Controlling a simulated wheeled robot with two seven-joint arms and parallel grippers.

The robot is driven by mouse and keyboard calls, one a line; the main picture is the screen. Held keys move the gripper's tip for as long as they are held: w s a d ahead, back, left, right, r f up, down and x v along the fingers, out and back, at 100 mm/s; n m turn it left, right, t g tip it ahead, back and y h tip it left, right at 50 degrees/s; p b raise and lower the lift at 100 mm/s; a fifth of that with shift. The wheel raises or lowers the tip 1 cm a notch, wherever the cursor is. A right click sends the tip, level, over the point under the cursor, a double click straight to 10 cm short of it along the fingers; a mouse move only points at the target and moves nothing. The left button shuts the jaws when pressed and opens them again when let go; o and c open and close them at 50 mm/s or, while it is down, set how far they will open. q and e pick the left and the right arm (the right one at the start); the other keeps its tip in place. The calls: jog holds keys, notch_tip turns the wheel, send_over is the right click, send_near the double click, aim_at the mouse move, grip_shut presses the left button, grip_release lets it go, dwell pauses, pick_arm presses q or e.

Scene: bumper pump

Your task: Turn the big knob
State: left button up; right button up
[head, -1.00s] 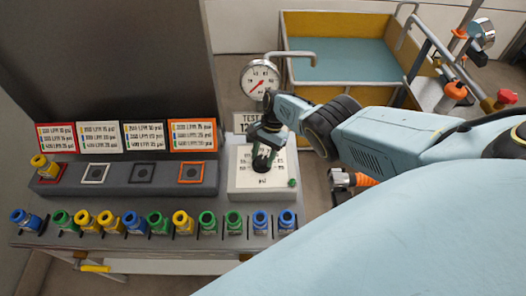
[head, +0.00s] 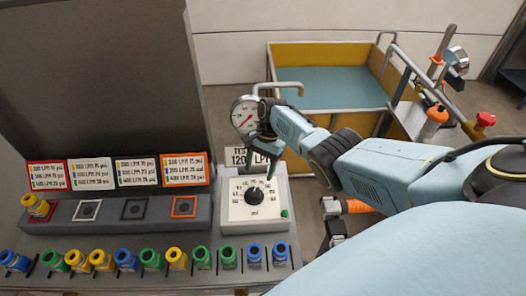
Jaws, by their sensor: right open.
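The big knob (head: 254,195) is black and round, on the white face of a control box (head: 237,213) marked with a scale and "psi". My right gripper (head: 261,162) is open and empty. It appears above the knob in the picture, apart from it, with its fingers over the back edge of the box. The knob is fully uncovered, but its exact setting is too small to read. My left gripper is out of view.
A round gauge (head: 244,114) with a red needle stands behind the box, by a "TEST" sign (head: 236,156). Several coloured fittings line the bench front. One yellow fitting (head: 37,206) sits in the red-framed slot at left. A yellow bin (head: 335,133) stands behind.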

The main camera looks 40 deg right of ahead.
jog(key=v, duration=0.5)
jog(key=shift+d+r, duration=0.15)
jog(key=shift+r, duration=0.1)
